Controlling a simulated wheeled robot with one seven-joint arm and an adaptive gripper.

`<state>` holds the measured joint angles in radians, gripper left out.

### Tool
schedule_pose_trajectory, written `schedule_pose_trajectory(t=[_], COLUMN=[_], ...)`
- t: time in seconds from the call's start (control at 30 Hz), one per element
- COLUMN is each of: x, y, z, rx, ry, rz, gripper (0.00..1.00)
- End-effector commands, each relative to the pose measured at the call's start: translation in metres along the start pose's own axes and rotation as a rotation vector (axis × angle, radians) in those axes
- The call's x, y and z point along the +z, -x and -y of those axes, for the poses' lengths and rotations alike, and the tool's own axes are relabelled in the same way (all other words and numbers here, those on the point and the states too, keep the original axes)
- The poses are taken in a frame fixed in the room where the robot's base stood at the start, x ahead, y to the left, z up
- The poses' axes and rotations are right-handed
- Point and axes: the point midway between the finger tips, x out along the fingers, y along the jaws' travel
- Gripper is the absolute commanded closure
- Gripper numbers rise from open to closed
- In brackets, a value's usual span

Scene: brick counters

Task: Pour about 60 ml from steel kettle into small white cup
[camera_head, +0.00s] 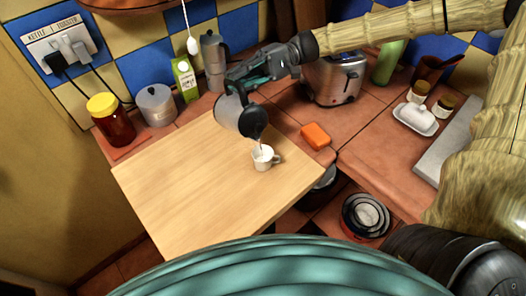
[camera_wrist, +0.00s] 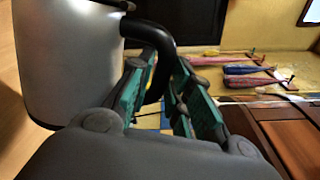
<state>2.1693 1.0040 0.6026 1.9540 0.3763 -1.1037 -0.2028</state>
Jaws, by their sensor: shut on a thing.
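The steel kettle (camera_head: 232,114) hangs tilted over the wooden board in the head view, its dark lid end facing down to the right. A thin pale stream shows between the kettle and the small white cup (camera_head: 262,160). The cup stands upright on the board with its handle to the right. My gripper (camera_head: 247,82) is shut on the kettle's handle. In the wrist view the kettle's steel body (camera_wrist: 70,60) fills the upper left, and the black handle (camera_wrist: 160,50) runs between the teal fingers. The liquid level in the cup is too small to tell.
The wooden board (camera_head: 180,190) is clear left of the cup. An orange sponge-like block (camera_head: 315,136) lies right of it. A toaster (camera_head: 335,78), moka pot (camera_head: 214,62), green carton (camera_head: 185,80), steel canister (camera_head: 155,104) and yellow-lidded jar (camera_head: 110,118) stand behind.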

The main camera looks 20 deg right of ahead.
Motion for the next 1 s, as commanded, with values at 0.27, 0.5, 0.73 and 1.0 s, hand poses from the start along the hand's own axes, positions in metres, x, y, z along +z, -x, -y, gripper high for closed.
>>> schedule_pose_trajectory(t=[0.27,0.5,0.73,1.0], x=[0.002,0.003,0.004,-0.013], y=[0.0,0.0,0.0,-0.001], z=[0.002,0.002,0.003,-0.003], rx=[-0.001,-0.001,-0.001,0.001], ry=[0.013,0.022,0.03,-0.088], rz=[0.0,0.0,-0.001,0.005], gripper=[1.0,1.0,1.0,1.0])
